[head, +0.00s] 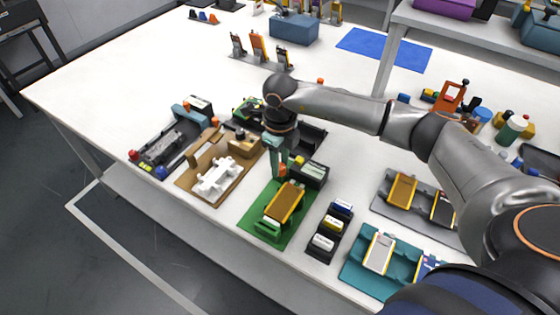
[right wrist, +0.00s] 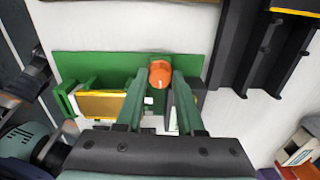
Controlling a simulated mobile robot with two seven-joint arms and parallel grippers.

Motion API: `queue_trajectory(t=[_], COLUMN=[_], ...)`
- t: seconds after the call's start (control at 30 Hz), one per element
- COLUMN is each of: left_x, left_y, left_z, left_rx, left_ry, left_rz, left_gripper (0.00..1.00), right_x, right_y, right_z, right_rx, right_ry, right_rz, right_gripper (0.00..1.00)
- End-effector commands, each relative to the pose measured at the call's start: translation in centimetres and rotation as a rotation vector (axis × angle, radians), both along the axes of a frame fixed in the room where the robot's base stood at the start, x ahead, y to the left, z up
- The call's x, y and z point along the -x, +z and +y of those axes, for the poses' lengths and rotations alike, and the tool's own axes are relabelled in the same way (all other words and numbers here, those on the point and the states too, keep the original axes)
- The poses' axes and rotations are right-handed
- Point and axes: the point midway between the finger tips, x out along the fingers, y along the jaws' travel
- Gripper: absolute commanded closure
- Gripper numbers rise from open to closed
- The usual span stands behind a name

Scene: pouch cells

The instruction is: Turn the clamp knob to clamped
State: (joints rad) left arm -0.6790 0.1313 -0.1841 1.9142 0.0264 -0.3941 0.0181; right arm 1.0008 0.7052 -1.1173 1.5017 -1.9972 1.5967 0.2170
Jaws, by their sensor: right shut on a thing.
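The green fixture board (head: 252,222) lies near the front edge of the table, with a gold pouch cell (head: 288,200) in its green holder. The pouch cell also shows in the right wrist view (right wrist: 102,104). The orange clamp knob (right wrist: 160,74) shows in the right wrist view at the board's far side. My right gripper (right wrist: 160,80) is shut on the knob, with one green finger on each side of it. My left gripper is not in view.
A dark box with a screen (head: 314,174) stands close beside the gripper. A brown tray (head: 187,182) with a white part is to the left. A black rack of small cells (head: 319,254) and a teal tray (head: 357,274) are to the right.

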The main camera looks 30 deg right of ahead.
Motion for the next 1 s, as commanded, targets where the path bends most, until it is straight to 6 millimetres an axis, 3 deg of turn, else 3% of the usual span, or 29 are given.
queue_trajectory(t=[0.17,0.2,0.43,0.77,1.0], left_x=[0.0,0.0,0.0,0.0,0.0], left_y=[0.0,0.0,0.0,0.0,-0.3], left_z=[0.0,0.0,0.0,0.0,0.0], left_rx=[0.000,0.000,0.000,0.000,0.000], left_ry=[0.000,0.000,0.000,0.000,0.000], left_rz=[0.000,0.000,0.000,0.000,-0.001], left_gripper=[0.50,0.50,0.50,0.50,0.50], right_x=[0.0,0.0,0.0,-0.1,-0.2], right_y=[0.1,0.1,0.0,0.5,4.7], right_z=[-0.1,-0.1,0.0,0.0,0.0], right_rx=[0.001,0.001,0.001,0.000,0.000], right_ry=[0.000,0.000,0.001,0.001,0.002], right_rz=[0.000,0.000,0.000,-0.002,-0.007], right_gripper=[1.00,0.59,0.33,0.33,0.33])
